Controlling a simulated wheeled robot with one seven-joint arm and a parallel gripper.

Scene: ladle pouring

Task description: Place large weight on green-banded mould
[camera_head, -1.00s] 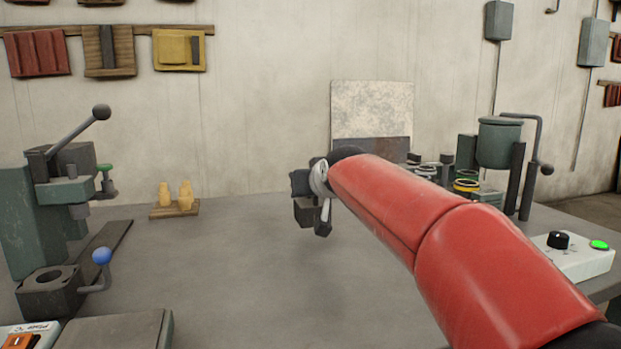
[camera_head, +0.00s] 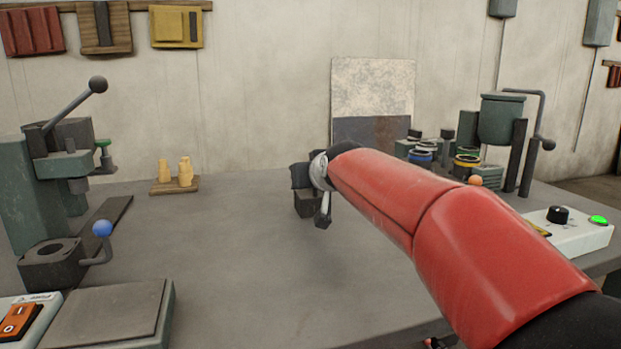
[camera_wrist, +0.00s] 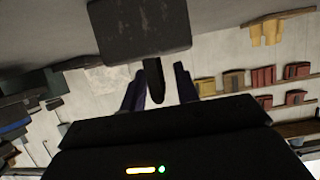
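My gripper (camera_head: 306,174) is at the end of the red arm, over the middle of the table in the head view. It holds a dark block-shaped weight (camera_head: 308,206), which hangs below it. In the wrist view the weight (camera_wrist: 140,27) shows at the top, with its dark handle (camera_wrist: 153,80) between the two fingers. Banded moulds stand together at the back right: a blue-banded one (camera_head: 422,154) and a yellow-banded one (camera_head: 467,160) are clear. I cannot surely pick out the green band; the moulds are small and crowded. My gripper is to the left of them.
A mottled panel (camera_head: 372,95) stands behind the moulds. A ladle pot with a crank (camera_head: 500,120) is to their right, with a control box (camera_head: 570,232) nearer. A lever press (camera_head: 60,170) and small yellow pieces (camera_head: 180,173) are left. The table's middle is clear.

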